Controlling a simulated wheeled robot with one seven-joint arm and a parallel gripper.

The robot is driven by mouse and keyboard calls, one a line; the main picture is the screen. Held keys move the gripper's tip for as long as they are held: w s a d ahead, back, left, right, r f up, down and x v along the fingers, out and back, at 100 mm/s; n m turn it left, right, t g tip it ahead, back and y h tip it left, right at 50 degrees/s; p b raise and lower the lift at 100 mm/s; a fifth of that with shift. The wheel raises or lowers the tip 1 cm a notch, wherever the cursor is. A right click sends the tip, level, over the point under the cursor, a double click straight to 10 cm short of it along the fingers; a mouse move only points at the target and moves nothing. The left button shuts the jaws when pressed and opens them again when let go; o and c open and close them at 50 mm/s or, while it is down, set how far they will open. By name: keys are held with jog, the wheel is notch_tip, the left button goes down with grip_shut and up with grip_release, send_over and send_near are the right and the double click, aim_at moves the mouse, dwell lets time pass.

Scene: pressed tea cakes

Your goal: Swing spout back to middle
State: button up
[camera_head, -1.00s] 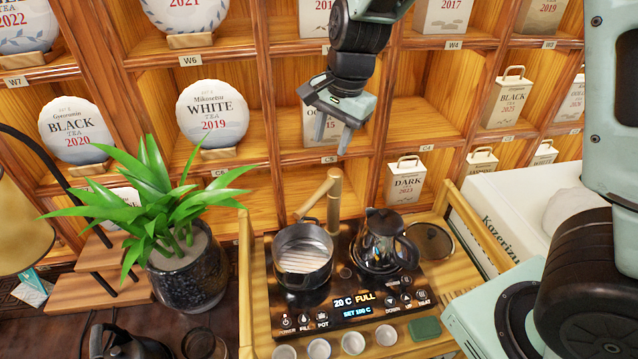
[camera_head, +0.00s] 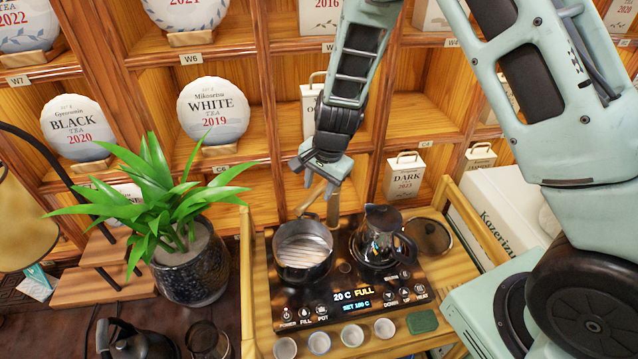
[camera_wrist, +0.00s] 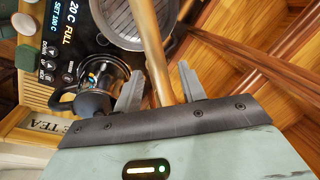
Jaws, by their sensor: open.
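The wooden spout (camera_head: 331,202) stands at the back of the black tea stove (camera_head: 345,290); its arm points left over the pot (camera_head: 302,252). In the wrist view the spout (camera_wrist: 155,62) runs between the two open fingers of my gripper (camera_wrist: 160,92). My gripper (camera_head: 321,180) is just above the spout in the head view and hides its top. I cannot tell whether a finger touches it. The dark glass kettle (camera_head: 383,236) sits right of the spout; it also shows in the wrist view (camera_wrist: 95,100).
The display reads 20 C FULL. A row of small cups (camera_head: 352,335) and a green block (camera_head: 423,321) lie along the front. A potted plant (camera_head: 188,255) stands left. Wooden shelves with tea boxes (camera_head: 404,176) rise close behind my gripper.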

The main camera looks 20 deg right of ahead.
grip_shut()
jog(key=shift+s+d+n+g+y+b, duration=0.2)
jog(key=shift+s+d+n+b, duration=0.3)
jog(key=shift+d+n+b, duration=0.75)
jog(key=shift+s+d+n+g+y+b, duration=0.2)
jog(key=shift+s+d+n+b, duration=0.5)
jog(key=shift+n, duration=1)
jog(key=shift+s+d+n+g+y+b, duration=0.1)
jog(key=shift+s+d+n+g+b, duration=0.4)
jog(key=shift+n+b, duration=0.9)
jog(key=shift+w+d, duration=0.15)
